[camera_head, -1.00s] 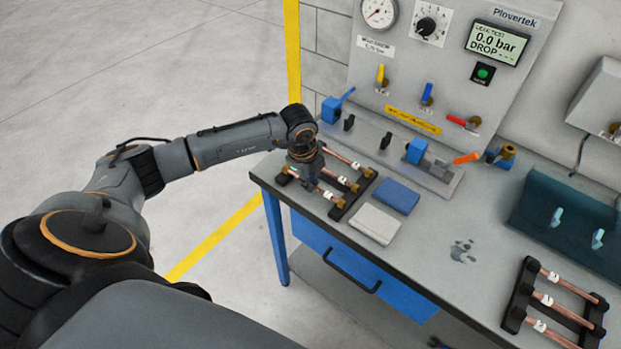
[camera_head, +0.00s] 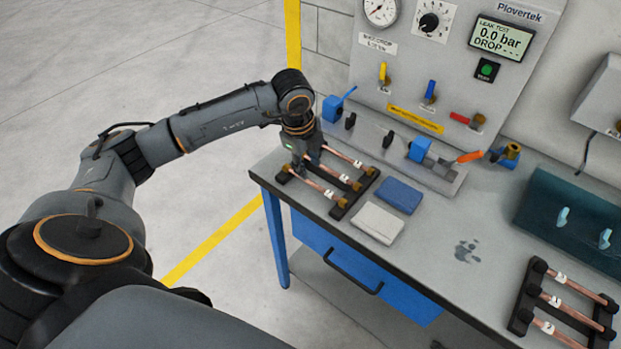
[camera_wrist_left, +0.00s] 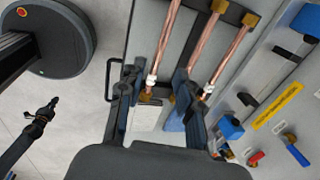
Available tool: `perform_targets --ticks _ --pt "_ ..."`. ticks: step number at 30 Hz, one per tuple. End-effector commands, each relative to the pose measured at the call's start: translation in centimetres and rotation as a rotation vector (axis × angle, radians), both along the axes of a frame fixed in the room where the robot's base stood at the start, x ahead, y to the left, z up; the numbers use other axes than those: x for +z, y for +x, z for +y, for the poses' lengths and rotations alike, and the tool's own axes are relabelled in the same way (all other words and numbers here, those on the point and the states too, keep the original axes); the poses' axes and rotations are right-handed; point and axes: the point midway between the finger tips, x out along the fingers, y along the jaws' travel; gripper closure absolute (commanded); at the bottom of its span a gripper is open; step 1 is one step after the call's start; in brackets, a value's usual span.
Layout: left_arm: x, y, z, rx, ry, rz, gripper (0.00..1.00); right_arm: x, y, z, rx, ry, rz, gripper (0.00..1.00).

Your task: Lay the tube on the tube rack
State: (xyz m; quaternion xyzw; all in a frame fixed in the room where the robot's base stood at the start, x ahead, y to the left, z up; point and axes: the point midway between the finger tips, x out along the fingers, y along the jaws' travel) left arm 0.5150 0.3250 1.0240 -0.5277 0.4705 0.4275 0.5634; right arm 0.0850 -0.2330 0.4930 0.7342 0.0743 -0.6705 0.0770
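A black rack (camera_head: 338,212) on the bench holds three copper tubes with brass ends and white labels: a near tube (camera_head: 325,191), a middle one (camera_head: 334,176) and a far one (camera_head: 343,157). They lie side by side across its rails. My left gripper (camera_head: 308,164) is above this rack, pointing down. In the left wrist view its fingers (camera_wrist_left: 156,75) are spread wide and hold nothing. A tube (camera_wrist_left: 170,40) shows between them, lower down; another (camera_wrist_left: 208,40) passes by the right finger.
A second black rack (camera_head: 528,293) with three tubes stands at the bench's right. A blue cloth (camera_head: 398,195) and a whitish one (camera_head: 378,222) lie beside the first rack. Valves and a clamp fixture (camera_head: 440,168) stand behind. The bench middle is mostly clear.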

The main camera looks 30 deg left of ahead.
Motion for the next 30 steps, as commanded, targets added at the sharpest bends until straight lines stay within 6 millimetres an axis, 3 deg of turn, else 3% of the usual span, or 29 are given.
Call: perform_targets --ticks 6,10,27,30 --pt "3.6 -0.6 0.1 0.000 0.001 -0.004 0.65 -1.4 0.0 0.0 0.000 0.000 0.000 1.00" --pt "4.7 -0.9 0.1 0.000 0.001 -0.001 0.65 -1.6 0.0 -0.1 0.001 -0.001 0.000 1.00" --pt "5.1 -1.0 0.1 0.000 0.000 0.000 0.65 -1.6 0.0 -0.4 0.002 -0.004 -0.001 1.00" --pt "4.8 -1.0 -0.9 -0.028 -0.028 -0.004 0.65 -1.6 0.1 -0.4 0.002 -0.004 -0.001 1.00"
